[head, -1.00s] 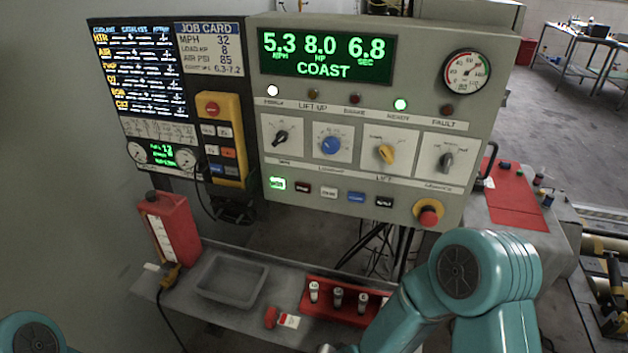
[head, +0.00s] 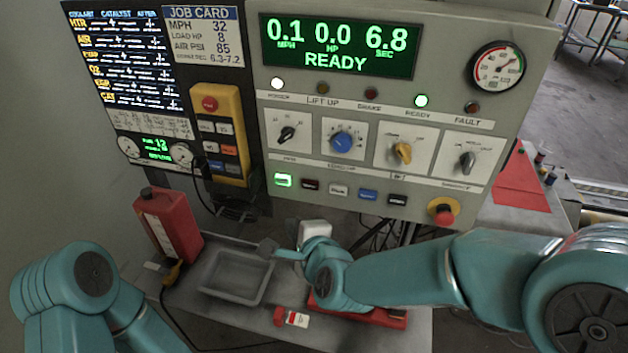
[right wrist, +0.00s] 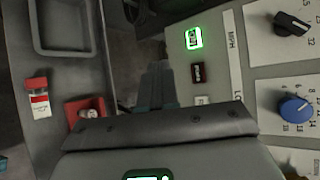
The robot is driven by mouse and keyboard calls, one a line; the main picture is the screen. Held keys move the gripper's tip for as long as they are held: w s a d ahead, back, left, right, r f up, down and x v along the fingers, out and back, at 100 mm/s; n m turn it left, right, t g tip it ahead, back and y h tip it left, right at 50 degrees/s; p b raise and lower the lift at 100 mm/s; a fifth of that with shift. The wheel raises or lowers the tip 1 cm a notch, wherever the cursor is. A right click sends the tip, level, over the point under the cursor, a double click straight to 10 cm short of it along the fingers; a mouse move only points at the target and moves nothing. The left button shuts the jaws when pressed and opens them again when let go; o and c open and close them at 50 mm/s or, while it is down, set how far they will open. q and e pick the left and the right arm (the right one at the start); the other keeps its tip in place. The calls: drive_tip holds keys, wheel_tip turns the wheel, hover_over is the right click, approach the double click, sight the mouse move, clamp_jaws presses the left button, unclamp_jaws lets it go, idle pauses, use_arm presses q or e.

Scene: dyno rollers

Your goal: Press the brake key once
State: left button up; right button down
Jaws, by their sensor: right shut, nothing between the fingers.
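The keys sit in a row low on the grey control panel (head: 230,110). From left to right they are a lit green key (head: 283,180), a dark red key (head: 311,185), a white key (head: 339,190), a blue key (head: 368,195) and a black key (head: 397,199). Their lettering is too small to read surely in the head view. My right gripper (head: 268,249) is shut and empty, below the row and apart from it. In the right wrist view its fingers (right wrist: 157,82) lie left of the dark red key (right wrist: 198,73). My left gripper is out of view.
The display (head: 338,47) reads 0.1 MPH, 0.0 HP, 6.8 SEC, READY. A red stop button (head: 443,214) sticks out at the lower right. Below are a grey tray (head: 236,277), a red canister (head: 168,224) and a red rack (head: 390,319). Dial knobs sit above the keys.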

sight(310, 185)
drive_tip(key=w+d, duration=0.1)
drive_tip(key=w, duration=0.4)
drive_tip(key=w+d, duration=0.1)
drive_tip(key=w, duration=0.2)
drive_tip(key=shift+w+d+f, duration=0.15)
drive_tip(key=shift+w+d, duration=0.15)
drive_tip(key=shift+d, duration=0.05)
drive_tip(key=shift+s, duration=0.1)
idle(0.4)
idle(1.5)
